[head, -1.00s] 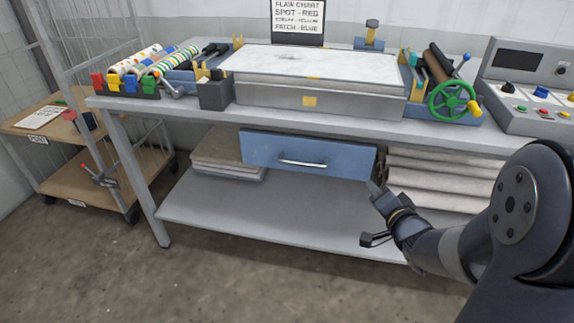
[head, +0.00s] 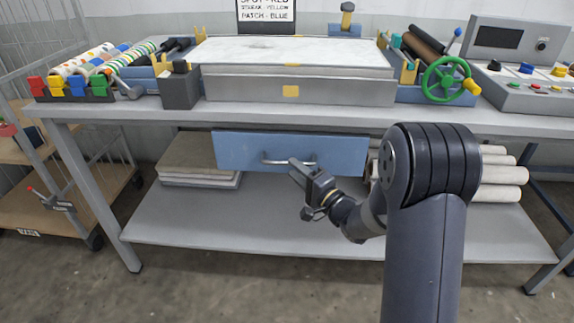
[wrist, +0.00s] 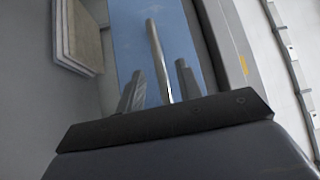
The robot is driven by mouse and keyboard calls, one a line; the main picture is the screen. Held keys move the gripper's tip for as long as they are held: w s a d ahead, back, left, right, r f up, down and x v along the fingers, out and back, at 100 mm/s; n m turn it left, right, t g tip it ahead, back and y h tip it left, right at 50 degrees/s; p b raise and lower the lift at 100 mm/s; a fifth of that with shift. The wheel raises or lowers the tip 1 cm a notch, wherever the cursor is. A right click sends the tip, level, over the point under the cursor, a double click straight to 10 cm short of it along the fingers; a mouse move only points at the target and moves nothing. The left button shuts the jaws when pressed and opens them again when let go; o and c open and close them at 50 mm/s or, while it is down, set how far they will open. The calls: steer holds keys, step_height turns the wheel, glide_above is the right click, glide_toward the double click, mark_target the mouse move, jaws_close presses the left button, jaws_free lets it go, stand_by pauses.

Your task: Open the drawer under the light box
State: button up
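The blue drawer (head: 240,150) is under the light box (head: 310,88), and its front looks closed or nearly so. Its silver bar handle (head: 270,160) runs level across the front. My gripper (head: 300,172) is in front of the handle's right part. In the wrist view my gripper (wrist: 160,85) is open, one finger on each side of the handle (wrist: 155,45), with gaps between fingers and bar. The blue drawer front (wrist: 180,35) fills the background there. I cannot tell exactly how deep the handle sits between the fingers.
A stack of boards (head: 200,158) lies left of the drawer on the lower shelf (head: 240,215). White rolls (head: 500,172) lie to its right, partly behind my arm. A green handwheel (head: 445,80) stands on the bench above. The floor in front is clear.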

steer(key=shift+x, duration=1.95)
steer(key=shift+c, duration=0.4)
jaws_close()
